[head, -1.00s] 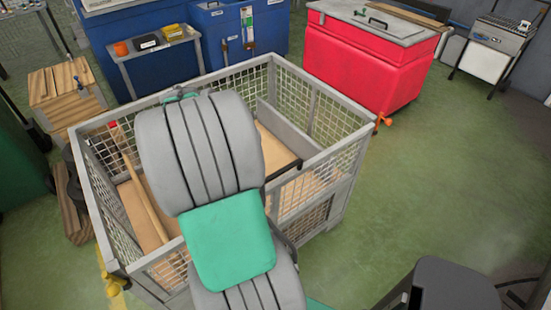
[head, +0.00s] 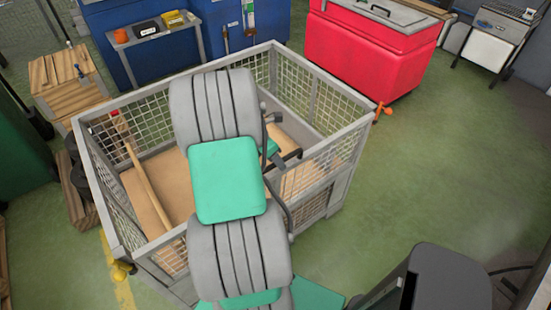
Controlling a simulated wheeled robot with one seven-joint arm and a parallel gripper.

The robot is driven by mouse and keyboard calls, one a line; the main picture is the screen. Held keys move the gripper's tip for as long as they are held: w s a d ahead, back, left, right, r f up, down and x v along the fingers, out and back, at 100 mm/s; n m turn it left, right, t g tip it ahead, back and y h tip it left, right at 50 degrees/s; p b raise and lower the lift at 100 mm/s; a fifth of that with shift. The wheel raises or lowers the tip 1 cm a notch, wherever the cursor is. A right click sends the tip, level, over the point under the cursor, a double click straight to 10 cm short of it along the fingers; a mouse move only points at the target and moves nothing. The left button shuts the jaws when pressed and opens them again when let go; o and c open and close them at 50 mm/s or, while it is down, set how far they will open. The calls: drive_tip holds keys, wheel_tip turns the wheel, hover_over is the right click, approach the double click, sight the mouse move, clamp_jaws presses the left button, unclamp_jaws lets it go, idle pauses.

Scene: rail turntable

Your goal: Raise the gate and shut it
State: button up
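A grey-framed wire-mesh cage (head: 265,52) stands in front of me, open at the top. Its near right side (head: 325,175) carries mesh panels under a grey rail; I cannot tell surely which panel is the gate or whether it is latched. A dark bar (head: 287,163) lies inside the line of that side. My grey and green arm reaches over the cage and hides much of its near side and middle. Dark parts that seem to belong to my gripper (head: 276,158) show just right of the arm, near the bar. Its fingers are too small and covered to read.
Inside the cage are a brown floor and a long wooden pole (head: 150,190). A red bin (head: 365,50) stands behind right, with an orange-ended piece (head: 383,112) near the cage corner. A wooden crate (head: 65,80) stands left.

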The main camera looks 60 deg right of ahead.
clamp_jaws()
idle(1.2)
